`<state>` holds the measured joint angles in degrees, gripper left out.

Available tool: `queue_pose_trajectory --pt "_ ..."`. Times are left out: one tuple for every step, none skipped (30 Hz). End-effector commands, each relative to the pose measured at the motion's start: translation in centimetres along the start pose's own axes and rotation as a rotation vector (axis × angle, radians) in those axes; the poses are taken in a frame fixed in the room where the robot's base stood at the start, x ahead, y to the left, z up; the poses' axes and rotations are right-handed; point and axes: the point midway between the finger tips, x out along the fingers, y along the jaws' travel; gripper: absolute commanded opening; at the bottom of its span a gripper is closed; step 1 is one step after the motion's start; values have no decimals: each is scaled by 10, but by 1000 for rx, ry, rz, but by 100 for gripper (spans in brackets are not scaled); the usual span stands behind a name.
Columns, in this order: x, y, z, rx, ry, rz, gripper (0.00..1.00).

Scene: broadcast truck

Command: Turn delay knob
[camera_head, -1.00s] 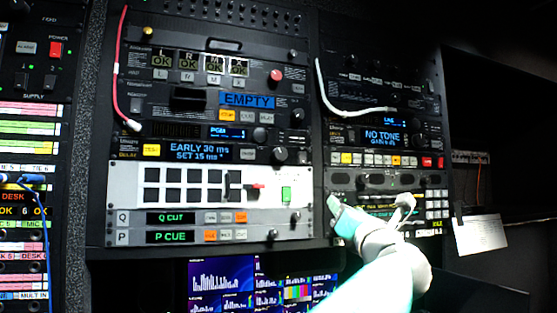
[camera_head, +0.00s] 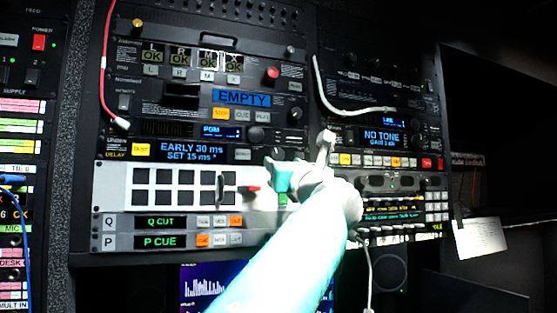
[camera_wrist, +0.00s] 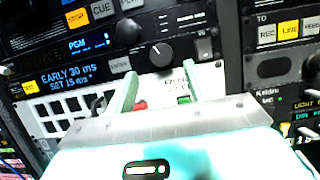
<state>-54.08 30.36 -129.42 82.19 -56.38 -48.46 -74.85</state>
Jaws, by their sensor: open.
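The delay unit has a blue display (camera_head: 192,151) reading "EARLY 30 ms, SET 15 ms", with a lit yellow button at its left. Its dark round delay knob (camera_head: 271,153) is at the right end, just beyond my gripper's left finger in the head view. In the wrist view the delay knob (camera_wrist: 160,53) has a white pointer line and sits beside the ENTER button. My gripper (camera_head: 300,152) is open and empty. In the wrist view the fingertips of my gripper (camera_wrist: 159,73) stand on either side below the knob, apart from it as far as I can tell.
A similar PGM knob (camera_wrist: 127,32) sits just above. Below is a white panel (camera_head: 110,180) with black square buttons and a red lever (camera_head: 252,189). A white cable (camera_head: 335,104) hangs on the right rack. Monitors (camera_head: 215,285) stand below.

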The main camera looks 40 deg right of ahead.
Motion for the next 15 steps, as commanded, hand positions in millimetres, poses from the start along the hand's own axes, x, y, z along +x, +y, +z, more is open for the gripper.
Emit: queue_pose_trajectory --pt "8 -3 1 1 -1 -3 53" --pt "13 -3 1 1 -1 -3 53" --pt "19 -3 1 0 -2 -4 53" --pt "24 -3 2 1 -4 -2 53" --pt "27 -3 1 -1 -2 -4 53" --pt "32 -3 0 -1 -1 -4 53" --pt "35 -3 0 -1 -1 -4 53" --pt "38 -2 0 -1 -1 -3 53" --pt "41 -2 0 -1 -1 -3 53" --pt "43 -3 0 0 -1 -4 53" --pt "45 -2 0 0 -1 -4 53" --pt "47 -2 0 0 -2 -4 53" --pt "48 -2 0 0 -2 -3 53" --pt "49 -2 0 1 -1 -3 53" --pt "50 -2 -1 1 -1 -2 53"
